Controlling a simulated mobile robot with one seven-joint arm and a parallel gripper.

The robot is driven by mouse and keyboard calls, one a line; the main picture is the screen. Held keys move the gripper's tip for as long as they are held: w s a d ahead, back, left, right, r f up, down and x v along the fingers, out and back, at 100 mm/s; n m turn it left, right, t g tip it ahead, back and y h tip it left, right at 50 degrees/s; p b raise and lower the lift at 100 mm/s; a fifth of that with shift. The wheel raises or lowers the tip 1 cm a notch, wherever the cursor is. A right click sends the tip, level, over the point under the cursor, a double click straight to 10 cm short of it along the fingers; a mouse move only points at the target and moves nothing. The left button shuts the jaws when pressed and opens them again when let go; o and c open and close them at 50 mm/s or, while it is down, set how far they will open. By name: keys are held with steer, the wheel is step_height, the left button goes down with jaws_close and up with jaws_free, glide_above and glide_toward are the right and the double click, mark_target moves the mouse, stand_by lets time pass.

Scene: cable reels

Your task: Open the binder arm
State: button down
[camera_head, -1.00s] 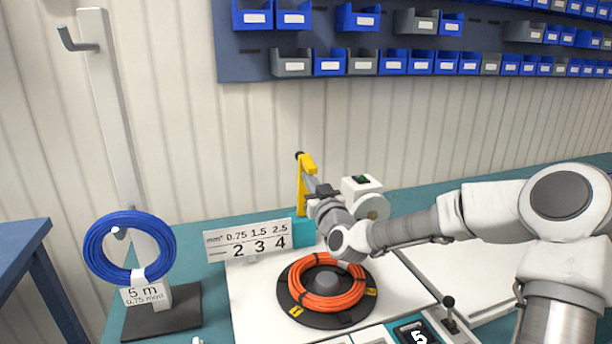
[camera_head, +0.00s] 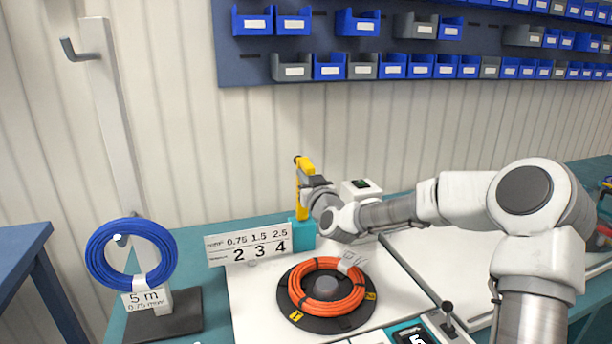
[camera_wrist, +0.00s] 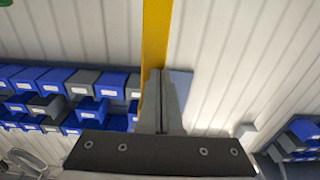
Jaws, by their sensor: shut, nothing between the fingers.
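The yellow binder arm (camera_head: 305,166) stands upright on a teal block (camera_head: 302,228) behind the coiling plate, with a dark knob at its top. My gripper (camera_head: 303,182) is at its upper part, pointing left. In the wrist view the gripper (camera_wrist: 159,74) is shut and empty, its fingertips right against or just in front of the yellow bar (camera_wrist: 156,35); I cannot tell whether they touch. The bar's lower part is hidden behind the fingers there. An orange cable coil (camera_head: 326,293) with a white tag lies on the black round plate (camera_head: 330,322).
A number sign (camera_head: 248,244) stands left of the binder arm. A white box with a green switch (camera_head: 361,185) is behind my wrist. A blue coil (camera_head: 98,258) hangs on a stand at left. Blue and grey bins (camera_head: 330,66) line the wall. A joystick (camera_head: 447,318) is in front.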

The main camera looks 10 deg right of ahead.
steer(key=shift+w+a+r+g+h+p, duration=0.15)
steer(key=shift+w+r+g+p, duration=0.15)
steer(key=shift+w, duration=0.15)
steer(key=shift+w+a+r+g+h+p, duration=0.15)
steer(key=shift+w+g, duration=0.15)
steer(key=shift+w, duration=0.15)
steer(key=shift+w+d+f, duration=0.1)
steer(key=shift+d, duration=0.05)
